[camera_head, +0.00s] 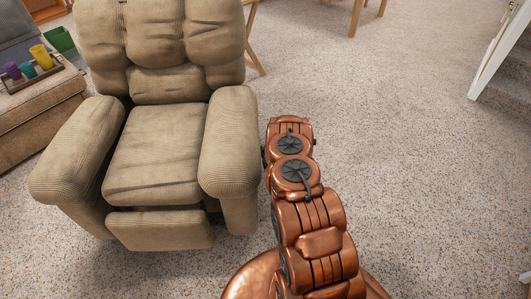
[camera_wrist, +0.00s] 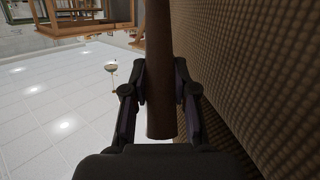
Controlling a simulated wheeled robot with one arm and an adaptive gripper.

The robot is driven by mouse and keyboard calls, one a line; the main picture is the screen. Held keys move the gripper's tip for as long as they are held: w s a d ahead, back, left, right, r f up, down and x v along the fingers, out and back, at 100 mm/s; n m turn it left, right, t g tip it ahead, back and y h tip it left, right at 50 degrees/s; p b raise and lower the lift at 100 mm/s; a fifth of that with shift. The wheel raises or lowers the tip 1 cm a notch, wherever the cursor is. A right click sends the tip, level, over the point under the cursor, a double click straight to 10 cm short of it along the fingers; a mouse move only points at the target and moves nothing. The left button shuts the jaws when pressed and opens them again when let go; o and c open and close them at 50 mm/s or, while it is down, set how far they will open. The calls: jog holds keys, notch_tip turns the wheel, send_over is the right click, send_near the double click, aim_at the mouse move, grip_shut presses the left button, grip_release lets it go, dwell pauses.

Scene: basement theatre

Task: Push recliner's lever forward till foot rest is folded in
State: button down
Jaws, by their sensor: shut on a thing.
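The tan corduroy recliner (camera_head: 155,150) stands at the left in the head view. Its foot rest (camera_head: 160,230) is low at the front, below the seat, with a dark gap above it; it looks partly out. The recliner's lever (camera_wrist: 160,100), a brown rounded bar, is in the middle of the wrist view, beside the ribbed side of the chair. My gripper (camera_wrist: 161,80) is shut on the lever, one finger on each side. In the head view my arm reaches along the chair's right side, and the lever and gripper are hidden.
A sofa section (camera_head: 35,105) with a tray of coloured cups (camera_head: 28,70) and a green box (camera_head: 60,40) is at the left. Wooden legs (camera_head: 366,15) show at the back. A white-framed opening (camera_head: 492,60) is at the upper right. Carpet right of my arm is clear.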

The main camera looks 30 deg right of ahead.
dwell(0.4)
jog(key=c, duration=0.9)
grip_release()
jog(key=v, duration=1.2)
jog(key=shift+a, duration=0.15)
jog(key=shift+f, duration=0.1)
